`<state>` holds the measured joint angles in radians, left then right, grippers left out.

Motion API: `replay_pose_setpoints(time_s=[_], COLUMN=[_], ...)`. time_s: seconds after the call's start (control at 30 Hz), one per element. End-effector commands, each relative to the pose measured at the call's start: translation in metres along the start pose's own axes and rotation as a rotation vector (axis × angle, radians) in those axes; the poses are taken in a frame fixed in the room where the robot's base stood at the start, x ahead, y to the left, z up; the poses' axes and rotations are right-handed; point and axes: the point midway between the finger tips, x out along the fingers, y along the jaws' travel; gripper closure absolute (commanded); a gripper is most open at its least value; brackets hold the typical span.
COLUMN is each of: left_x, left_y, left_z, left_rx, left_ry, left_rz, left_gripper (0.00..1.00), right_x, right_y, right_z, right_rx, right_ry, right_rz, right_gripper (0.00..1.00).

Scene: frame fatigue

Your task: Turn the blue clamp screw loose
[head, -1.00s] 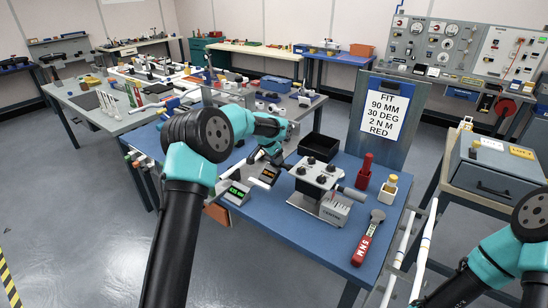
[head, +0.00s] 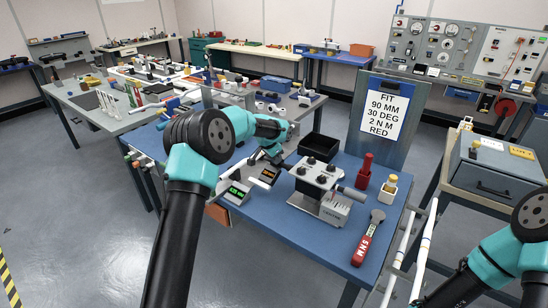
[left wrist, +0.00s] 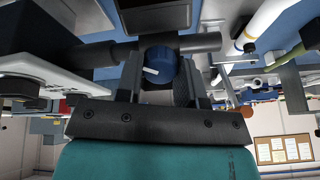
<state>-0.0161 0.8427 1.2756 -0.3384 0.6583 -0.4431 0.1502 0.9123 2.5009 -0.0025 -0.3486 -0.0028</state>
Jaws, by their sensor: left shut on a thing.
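The blue clamp screw (left wrist: 158,62) has a round knob with a white mark and sits by a dark bar in the left wrist view. My left gripper (head: 275,160) is shut on the knob, with one finger on each side of it in the wrist view. In the head view the gripper is at the left end of the fixture and the screw cannot be made out. The fixture (head: 322,175) is a pale block with several black knobs on top and a bar running through it, standing on the blue bench. My right gripper is outside the frames.
Two small displays (head: 237,192) stand left of the fixture. A black bin (head: 318,146) is behind it. A red-handled wrench (head: 368,240), a red post (head: 365,172) and a yellow-capped bottle (head: 388,187) are to the right. A sign (head: 387,113) stands at the back.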

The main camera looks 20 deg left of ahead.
Motion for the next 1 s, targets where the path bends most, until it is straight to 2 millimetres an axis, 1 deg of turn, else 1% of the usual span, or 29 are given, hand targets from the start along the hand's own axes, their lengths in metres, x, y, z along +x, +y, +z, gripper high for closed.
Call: replay_pose_setpoints(time_s=[0.13, 0.4, 0.73, 0.77, 1.0], left_x=[-0.0001, -0.0001, -0.0001, -0.0001, -0.0001], left_y=[-0.0003, -0.0008, -0.0008, -0.0008, -0.0009], left_z=[0.0000, 0.0003, 0.0004, 0.0004, 0.0004], left_rx=[-0.049, -0.236, -0.262, -0.262, -0.261], left_ry=[0.003, 0.011, 0.012, 0.012, 0.012], left_rz=[0.005, 0.025, 0.028, 0.028, 0.028], left_gripper=[0.89, 0.89, 0.89, 0.63, 0.40], right_x=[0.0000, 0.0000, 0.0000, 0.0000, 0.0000], right_y=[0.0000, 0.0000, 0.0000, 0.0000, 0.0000], right_z=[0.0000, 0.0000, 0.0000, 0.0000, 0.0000], right_rx=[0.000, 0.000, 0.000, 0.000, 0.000], right_ry=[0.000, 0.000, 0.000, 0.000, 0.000], right_rz=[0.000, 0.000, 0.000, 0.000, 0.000], right_gripper=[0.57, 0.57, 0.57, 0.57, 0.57])
